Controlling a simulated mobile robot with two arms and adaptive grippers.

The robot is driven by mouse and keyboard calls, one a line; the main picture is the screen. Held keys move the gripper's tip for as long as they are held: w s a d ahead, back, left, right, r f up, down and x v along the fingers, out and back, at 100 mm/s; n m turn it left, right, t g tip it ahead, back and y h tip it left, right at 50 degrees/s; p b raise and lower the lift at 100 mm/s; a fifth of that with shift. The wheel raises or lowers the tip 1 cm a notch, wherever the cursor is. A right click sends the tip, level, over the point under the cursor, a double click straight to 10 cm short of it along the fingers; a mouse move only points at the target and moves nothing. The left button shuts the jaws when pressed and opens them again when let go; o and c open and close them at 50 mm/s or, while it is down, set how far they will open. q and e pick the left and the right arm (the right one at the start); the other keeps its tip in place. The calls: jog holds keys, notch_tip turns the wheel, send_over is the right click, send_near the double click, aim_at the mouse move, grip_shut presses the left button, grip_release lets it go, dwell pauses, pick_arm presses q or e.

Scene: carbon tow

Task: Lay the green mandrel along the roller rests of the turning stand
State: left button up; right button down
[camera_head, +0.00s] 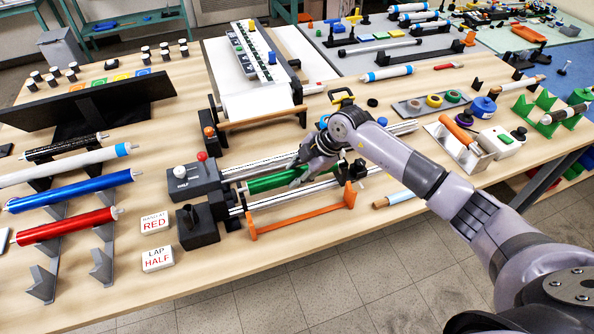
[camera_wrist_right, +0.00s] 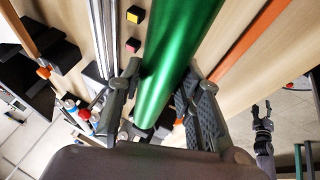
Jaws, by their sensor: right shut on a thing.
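The green mandrel (camera_head: 268,183) lies lengthwise over the turning stand, between its silver rails (camera_head: 285,196). My right gripper (camera_head: 312,172) is shut around it near its right part in the head view. In the right wrist view the green mandrel (camera_wrist_right: 176,62) runs between the two fingers (camera_wrist_right: 160,100). The fingers and arm hide part of it and the rests beneath, so I cannot tell if it touches the rollers. A grey jointed shape in the wrist view, perhaps my left gripper (camera_wrist_right: 262,128), is too small to read.
An orange bar frame (camera_head: 300,212) stands along the stand's front. Red (camera_head: 68,226) and blue (camera_head: 70,191) mandrels lie on rests at left. Cards (camera_head: 157,259) lie in front.

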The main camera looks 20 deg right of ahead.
jog(key=shift+f+b, duration=0.35)
jog(key=shift+f, duration=0.25)
jog(key=c, duration=1.1)
grip_release()
jog(key=shift+o, duration=0.2)
jog(key=v, duration=1.2)
jog(key=shift+a, duration=0.1)
